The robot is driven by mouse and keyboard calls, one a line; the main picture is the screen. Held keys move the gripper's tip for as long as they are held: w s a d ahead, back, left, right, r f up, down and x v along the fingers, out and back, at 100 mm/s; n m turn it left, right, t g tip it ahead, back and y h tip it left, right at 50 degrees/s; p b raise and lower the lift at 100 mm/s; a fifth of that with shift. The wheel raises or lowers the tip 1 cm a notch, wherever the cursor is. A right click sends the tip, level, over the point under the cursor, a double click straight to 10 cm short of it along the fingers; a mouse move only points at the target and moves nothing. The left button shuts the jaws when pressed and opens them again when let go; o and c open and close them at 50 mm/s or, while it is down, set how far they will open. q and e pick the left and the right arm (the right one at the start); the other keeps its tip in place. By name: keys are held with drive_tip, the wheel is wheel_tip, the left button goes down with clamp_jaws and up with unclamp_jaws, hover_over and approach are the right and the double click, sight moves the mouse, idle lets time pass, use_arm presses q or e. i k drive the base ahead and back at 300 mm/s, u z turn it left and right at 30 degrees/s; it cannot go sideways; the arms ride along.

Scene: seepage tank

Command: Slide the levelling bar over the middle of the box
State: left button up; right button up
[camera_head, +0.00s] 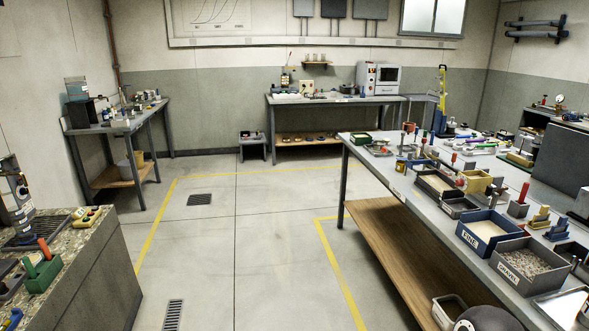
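I cannot make out the levelling bar for certain among the many small items on the long table (357,153) at the right. Several open boxes stand there, and I cannot tell which one is the task's box. A blue box (467,238) labelled FINE holds pale sand. A grey box (508,287) labelled GRAVEL holds grey stones. A shallow tray of sand (435,183) lies farther back. Neither gripper shows. A dark rounded part at the bottom edge, right of centre, may be mine.
A stone-topped bench (95,250) with tools stands at the near left. Workbenches stand at the left wall (115,124) and back wall (330,98). A low grey stool (252,141) stands by the back bench. The floor (240,240) between is clear, with yellow lines and drain grates.

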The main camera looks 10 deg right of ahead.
sight(410, 163)
drive_tip(key=z, duration=0.1)
drive_tip(key=i, duration=1.4)
drive_tip(key=z, duration=0.35)
drive_tip(key=i, duration=1.75)
drive_tip(key=z, duration=0.25)
